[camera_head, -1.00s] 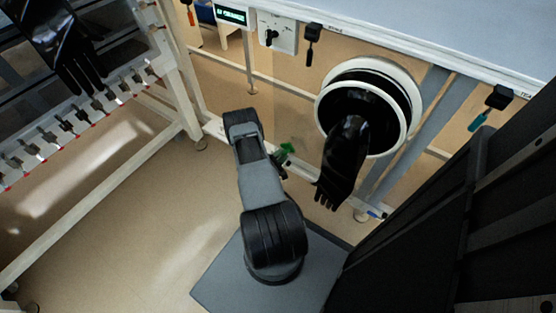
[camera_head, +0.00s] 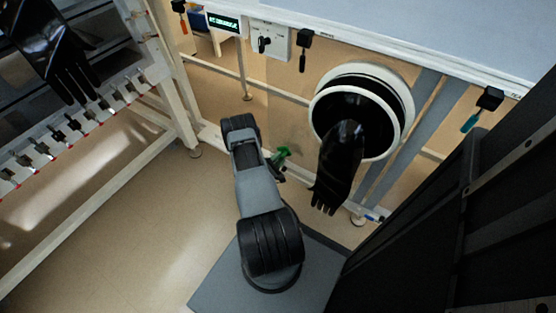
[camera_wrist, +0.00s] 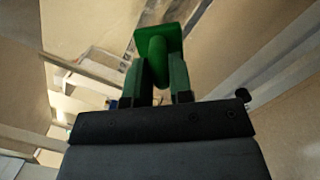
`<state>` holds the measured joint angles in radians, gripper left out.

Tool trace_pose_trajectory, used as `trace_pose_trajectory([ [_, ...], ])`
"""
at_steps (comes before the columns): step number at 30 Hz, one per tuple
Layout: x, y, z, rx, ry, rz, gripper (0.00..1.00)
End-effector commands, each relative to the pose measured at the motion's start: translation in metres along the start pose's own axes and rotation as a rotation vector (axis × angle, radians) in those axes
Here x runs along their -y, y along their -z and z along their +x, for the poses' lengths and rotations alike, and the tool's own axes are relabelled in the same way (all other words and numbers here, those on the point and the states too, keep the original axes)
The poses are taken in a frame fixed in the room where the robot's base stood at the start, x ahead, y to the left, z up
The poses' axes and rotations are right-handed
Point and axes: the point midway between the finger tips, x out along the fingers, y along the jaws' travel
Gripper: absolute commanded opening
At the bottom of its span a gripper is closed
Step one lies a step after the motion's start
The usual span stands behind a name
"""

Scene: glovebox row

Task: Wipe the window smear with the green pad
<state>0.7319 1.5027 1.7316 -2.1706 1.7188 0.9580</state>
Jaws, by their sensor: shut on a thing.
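The green pad (camera_wrist: 173,38) has a square face and a rounded handle. In the wrist view my gripper (camera_wrist: 158,75) is shut on its handle, with a finger on each side. In the head view the pad (camera_head: 283,152) shows as a small green shape at the end of my arm, left of the black glove. My gripper (camera_head: 276,167) is partly hidden there by my arm. I cannot make out a window smear in either view.
A black glove (camera_head: 339,170) hangs from a white-rimmed port (camera_head: 405,125) just right of the pad. A panel with a knob (camera_head: 268,42) and a display (camera_head: 217,21) sit above. Another glove and a clip rack (camera_head: 90,125) stand at left. Floor between is clear.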

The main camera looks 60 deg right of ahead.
Motion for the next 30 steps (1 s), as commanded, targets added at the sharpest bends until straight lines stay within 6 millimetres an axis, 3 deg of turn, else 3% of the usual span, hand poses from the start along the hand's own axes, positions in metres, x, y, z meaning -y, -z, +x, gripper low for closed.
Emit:
trace_pose_trajectory([
  [30, 0.001, 0.002, 0.017, 0.001, 0.001, 0.000, 0.02],
])
